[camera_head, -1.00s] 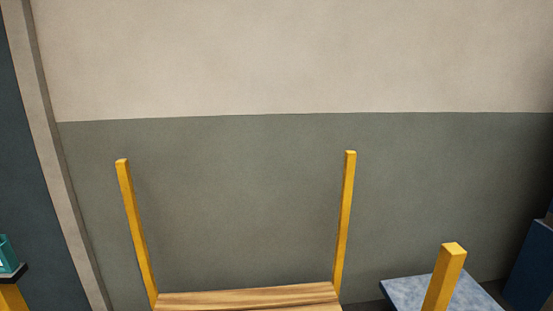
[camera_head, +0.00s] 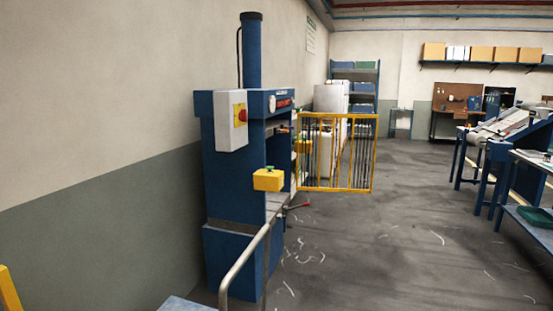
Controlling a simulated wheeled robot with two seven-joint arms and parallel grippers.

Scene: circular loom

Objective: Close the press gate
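The blue press (camera_head: 232,175) stands against the wall left of centre, with a grey control box and red button (camera_head: 240,114) on its near side. The yellow barred press gate (camera_head: 337,153) stands out to the right from the press front, swung open over the floor. Yellow boxes with green buttons (camera_head: 268,180) are mounted at the press front. Neither of my grippers is in view.
A grey metal rail (camera_head: 242,262) stands in front of the press, close to me. Blue workbenches (camera_head: 534,215) line the right side. The grey floor (camera_head: 410,240) between is clear apart from pale scraps. Shelving (camera_head: 356,85) stands behind the gate.

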